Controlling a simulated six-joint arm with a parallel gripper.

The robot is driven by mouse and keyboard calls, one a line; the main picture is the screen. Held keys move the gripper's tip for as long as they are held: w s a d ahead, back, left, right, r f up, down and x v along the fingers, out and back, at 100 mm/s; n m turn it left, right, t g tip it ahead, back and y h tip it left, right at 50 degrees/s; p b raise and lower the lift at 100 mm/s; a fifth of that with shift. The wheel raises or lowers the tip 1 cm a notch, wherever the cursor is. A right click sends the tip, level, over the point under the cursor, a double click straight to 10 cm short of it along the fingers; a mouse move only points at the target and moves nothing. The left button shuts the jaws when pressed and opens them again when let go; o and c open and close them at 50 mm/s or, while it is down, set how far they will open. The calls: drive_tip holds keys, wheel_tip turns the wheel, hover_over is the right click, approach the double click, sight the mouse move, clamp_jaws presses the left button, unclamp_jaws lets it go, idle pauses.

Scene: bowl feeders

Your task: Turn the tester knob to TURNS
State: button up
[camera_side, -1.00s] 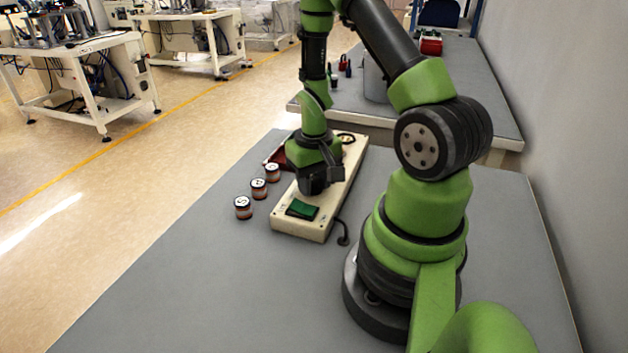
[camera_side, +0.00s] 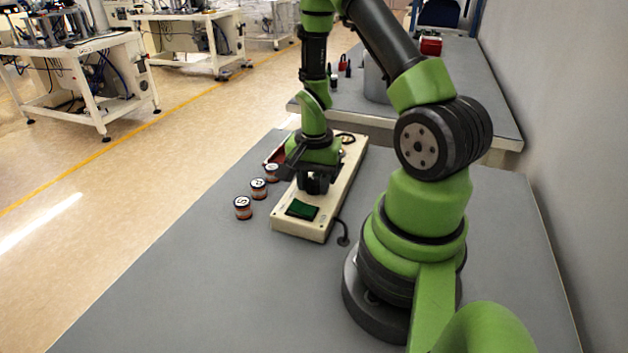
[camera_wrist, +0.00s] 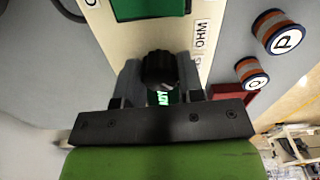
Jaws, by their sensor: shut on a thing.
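The tester is a long cream box (camera_side: 300,227) on the grey table, with a dark green screen (camera_side: 302,209) at its near end. My gripper (camera_side: 316,184) is down over the middle of the tester. In the wrist view the black knob (camera_wrist: 159,68) sits between the two fingers of my gripper (camera_wrist: 160,80), which are shut on it. A printed label reading OHM (camera_wrist: 201,37) lies beside the knob. A small lit green marking (camera_wrist: 163,97) shows just below the knob, partly hidden. The knob's pointer direction cannot be made out.
Several orange-banded coils with lettered white tops stand left of the tester, such as the nearest one (camera_side: 243,208). A dark red tray (camera_side: 278,156) lies beside the tester's far part. A black cable (camera_side: 343,234) leaves its right side. The table's near left is clear.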

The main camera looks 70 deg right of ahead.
sight(314, 181)
drive_tip(key=shift+m, duration=0.5)
drive_tip(key=o, duration=0.9)
wheel_tip(314, 181, up, 10)
drive_tip(key=shift+f, duration=0.1)
idle(0.5)
